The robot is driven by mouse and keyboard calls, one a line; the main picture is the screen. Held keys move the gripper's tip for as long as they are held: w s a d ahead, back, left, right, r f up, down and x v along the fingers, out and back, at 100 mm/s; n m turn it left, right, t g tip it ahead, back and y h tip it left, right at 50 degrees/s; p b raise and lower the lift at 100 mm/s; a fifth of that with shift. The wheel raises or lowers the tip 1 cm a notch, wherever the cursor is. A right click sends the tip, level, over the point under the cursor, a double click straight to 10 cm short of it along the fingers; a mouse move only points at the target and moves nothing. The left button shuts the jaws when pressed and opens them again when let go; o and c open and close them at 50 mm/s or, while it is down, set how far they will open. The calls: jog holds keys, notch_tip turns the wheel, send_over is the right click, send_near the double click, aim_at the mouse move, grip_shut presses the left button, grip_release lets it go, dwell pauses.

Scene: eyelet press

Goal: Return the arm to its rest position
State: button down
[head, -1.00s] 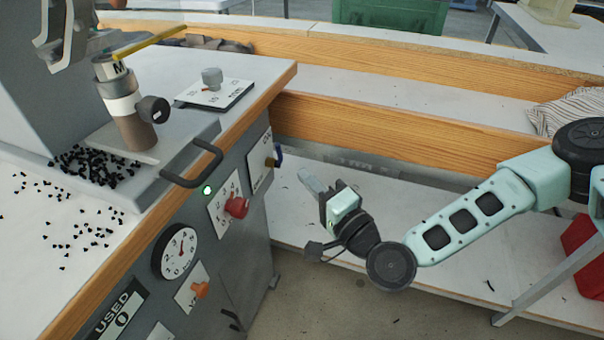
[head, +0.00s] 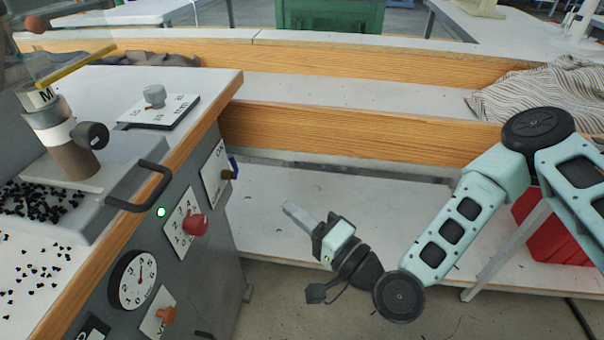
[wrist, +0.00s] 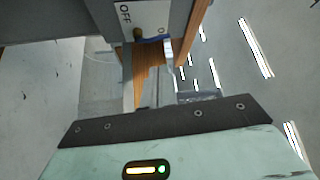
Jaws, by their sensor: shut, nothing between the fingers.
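My gripper (head: 298,215) is in the lower middle of the head view, in front of the low white shelf and to the right of the grey press cabinet. Its fingers are shut and hold nothing. They point up and to the left. My arm folds down from the right side to the gripper. In the wrist view my gripper (wrist: 158,92) points towards the cabinet's OFF panel (wrist: 142,20) and its blue-handled switch (wrist: 152,39). The gripper is apart from the cabinet.
The press cabinet (head: 200,285) stands at the left with a handle (head: 140,186), red knob (head: 195,224) and dial (head: 132,279). Black eyelets (head: 40,203) lie on its top. A wooden-edged bench (head: 350,133) runs behind. A red bin (head: 550,228) is at the right. Bare floor lies below.

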jog(key=s+f+n+g+h, duration=0.3)
jog(key=s+f+n+g, duration=0.25)
jog(key=n+g, duration=0.5)
jog(key=s+d+r+n+h, duration=0.1)
jog(key=s+d+r+h, duration=0.3)
jog(key=d+r+h, duration=0.4)
jog(key=s+d+r+n+h, duration=0.2)
jog(key=s+d+r+h, duration=0.4)
jog(key=d, duration=0.5)
notch_tip(320, 180, up, 20)
jog(key=w+g+y+p, duration=0.1)
jog(key=y+p, duration=0.1)
jog(key=p, duration=1.7)
jog(key=shift+a+m, duration=0.15)
jog(key=shift+m, duration=0.2)
jog(key=shift+f, duration=0.15)
